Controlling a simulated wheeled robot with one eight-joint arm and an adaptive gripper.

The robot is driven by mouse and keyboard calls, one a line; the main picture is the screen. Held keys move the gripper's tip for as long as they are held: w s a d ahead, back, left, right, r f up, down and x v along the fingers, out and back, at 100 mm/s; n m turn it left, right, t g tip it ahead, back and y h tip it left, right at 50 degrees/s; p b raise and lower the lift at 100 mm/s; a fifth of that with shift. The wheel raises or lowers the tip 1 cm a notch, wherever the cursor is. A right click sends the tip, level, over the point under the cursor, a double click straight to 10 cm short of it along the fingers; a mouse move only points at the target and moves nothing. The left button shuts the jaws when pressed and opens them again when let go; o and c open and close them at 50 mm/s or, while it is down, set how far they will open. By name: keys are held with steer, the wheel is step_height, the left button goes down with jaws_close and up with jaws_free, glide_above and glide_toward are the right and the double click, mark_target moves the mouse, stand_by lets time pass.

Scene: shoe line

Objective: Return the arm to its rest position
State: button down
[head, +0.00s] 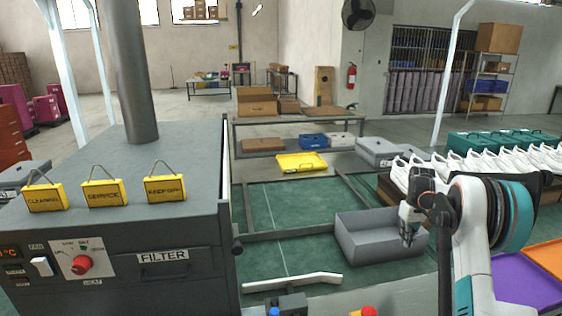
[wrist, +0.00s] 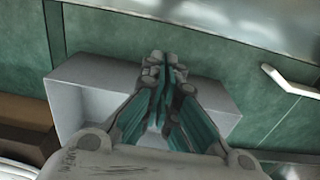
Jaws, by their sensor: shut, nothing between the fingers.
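My arm shows at the right of the head view, with white links and teal joints. My gripper (head: 408,226) hangs at its end, in front of the open grey bin. In the wrist view my gripper (wrist: 165,62) has its fingers together at the tips, with nothing visible between them. The grey bin lies beyond and below the fingers in that view. No object of the task other than the arm shows.
The grey bin (head: 372,240) stands below my gripper. White shoes (head: 480,165) line the right side. A grey machine (head: 120,240) with a red knob and yellow signs fills the left. A white handle bar (head: 292,283) lies at the front middle. An orange tray (head: 545,257) is at the right.

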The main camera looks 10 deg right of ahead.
steer(key=s+a+r+t, duration=0.2)
steer(key=s+a+r, duration=0.5)
steer(key=a+r, duration=0.45)
steer(key=s+a+r+t, duration=0.1)
steer(key=s+a+r, duration=0.6)
steer(key=a+r, duration=0.4)
steer(key=s+a+r+t, duration=0.25)
steer(key=s+a, duration=0.55)
steer(key=s, duration=0.6)
steer(key=s+a+f+t, duration=0.1)
steer(key=s+f, duration=0.1)
steer(key=s, duration=0.4)
steer(key=s+a+f, duration=0.2)
steer(key=s+f, duration=0.1)
steer(key=s, duration=0.3)
steer(key=shift+a+f+m+t, duration=0.15)
steer(key=shift+a+m+t, duration=0.15)
steer(key=shift+m+t, duration=0.1)
